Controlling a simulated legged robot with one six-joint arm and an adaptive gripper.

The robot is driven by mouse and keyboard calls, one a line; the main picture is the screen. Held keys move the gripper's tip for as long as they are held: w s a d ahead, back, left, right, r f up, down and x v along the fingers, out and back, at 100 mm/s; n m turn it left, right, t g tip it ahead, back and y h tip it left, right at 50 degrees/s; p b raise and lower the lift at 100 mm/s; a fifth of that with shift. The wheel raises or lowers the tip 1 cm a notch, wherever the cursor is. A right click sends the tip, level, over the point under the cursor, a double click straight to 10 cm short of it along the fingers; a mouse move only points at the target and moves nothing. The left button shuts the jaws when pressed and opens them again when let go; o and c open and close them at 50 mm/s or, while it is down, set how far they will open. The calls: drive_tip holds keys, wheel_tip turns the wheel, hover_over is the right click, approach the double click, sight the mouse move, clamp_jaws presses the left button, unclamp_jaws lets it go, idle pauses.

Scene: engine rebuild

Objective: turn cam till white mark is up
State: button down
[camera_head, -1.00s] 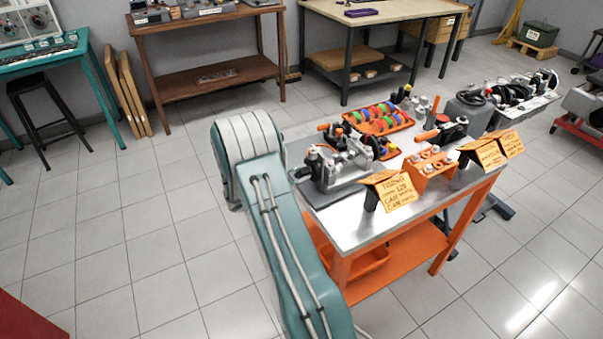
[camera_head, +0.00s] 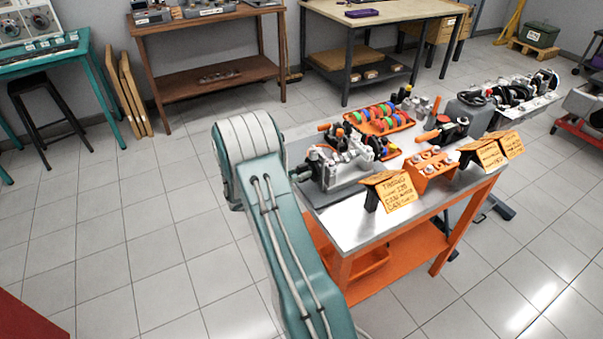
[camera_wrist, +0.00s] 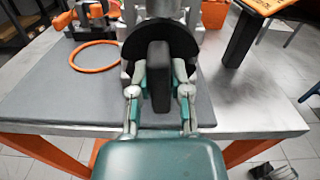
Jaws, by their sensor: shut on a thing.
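In the wrist view, my gripper (camera_wrist: 159,92) is shut on a dark grey upright bar (camera_wrist: 159,65), with one finger on each side. Behind the bar is a black round disc (camera_wrist: 131,45), in front of a grey metal fixture (camera_wrist: 163,8). I cannot tell if the bar and disc are one piece, or which part is the cam. No white mark can be made out. In the head view, the metal fixture (camera_head: 345,170) stands at the left end of the steel-topped cart (camera_head: 345,222). My arm reaches to it, and the gripper is hard to make out there.
An orange ring (camera_wrist: 94,56) lies on the grey mat (camera_wrist: 50,95) left of the fixture. A timing sign (camera_head: 397,192) stands at the cart's front edge. An orange block (camera_head: 432,172) and a tray of coloured rings (camera_head: 380,117) are further along the cart.

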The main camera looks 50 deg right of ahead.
drive_tip(key=n, duration=0.4)
drive_tip(key=shift+w+n, duration=0.15)
drive_tip(key=shift+n, duration=0.15)
drive_tip(key=n, duration=0.3)
drive_tip(key=shift+w+d+n, duration=0.1)
drive_tip(key=shift+n, duration=0.2)
drive_tip(key=n, duration=0.4)
drive_tip(key=shift+n, duration=0.3)
drive_tip(key=shift+f+n, duration=0.15)
drive_tip(key=shift+n, duration=1.75)
drive_tip(key=c, duration=0.6)
unclamp_jaws()
drive_tip(key=shift+f, duration=0.1)
